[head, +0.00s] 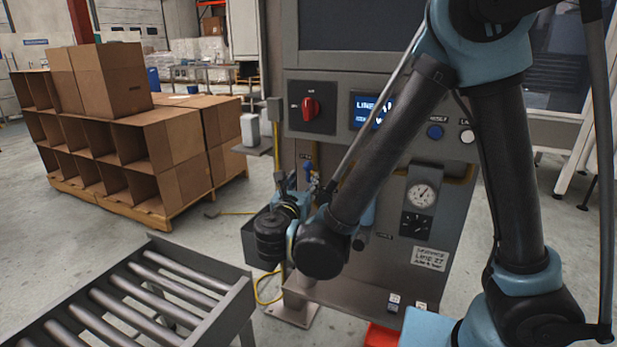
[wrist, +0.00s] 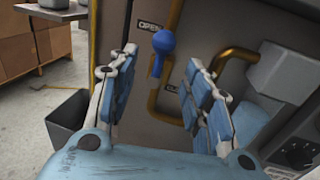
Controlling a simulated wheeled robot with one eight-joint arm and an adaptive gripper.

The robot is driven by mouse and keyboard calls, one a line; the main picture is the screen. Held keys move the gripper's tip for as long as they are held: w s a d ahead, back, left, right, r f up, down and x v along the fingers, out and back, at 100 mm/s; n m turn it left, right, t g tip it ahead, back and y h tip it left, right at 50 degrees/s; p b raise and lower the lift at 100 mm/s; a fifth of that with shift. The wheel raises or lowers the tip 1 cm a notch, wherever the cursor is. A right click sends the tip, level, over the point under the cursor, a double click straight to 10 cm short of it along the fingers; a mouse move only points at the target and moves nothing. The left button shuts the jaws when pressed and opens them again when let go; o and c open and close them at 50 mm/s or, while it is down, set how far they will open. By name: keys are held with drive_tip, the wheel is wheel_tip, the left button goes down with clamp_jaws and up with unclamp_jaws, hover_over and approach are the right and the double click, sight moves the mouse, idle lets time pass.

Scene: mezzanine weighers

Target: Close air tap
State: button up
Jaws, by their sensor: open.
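The air tap is a blue lever with a round knob (wrist: 162,42), seen in the wrist view in front of a grey panel with brass piping. Its knob end is up beside a label reading "OPEN" (wrist: 150,25); a second label, partly hidden, starting "CL" (wrist: 173,89), is lower down. In the head view a small blue part of the tap (head: 308,167) shows just above my gripper. My gripper (wrist: 161,64) is open, with one finger left and one right of the lever in the wrist view. I cannot tell whether either finger touches it.
The grey machine cabinet (head: 375,262) carries a red rotary switch (head: 311,107), a screen (head: 370,108), buttons and a gauge (head: 422,196). A roller conveyor (head: 150,292) stands at front left. Stacked cartons (head: 165,150) are behind it. A dark bin (wrist: 68,122) is low at the left.

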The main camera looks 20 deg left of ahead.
sight(308, 174)
drive_tip(key=shift+w+a, duration=0.25)
drive_tip(key=shift+w, duration=1)
drive_tip(key=shift+w+a, duration=0.25)
drive_tip(key=shift+w, duration=0.95)
clamp_jaws()
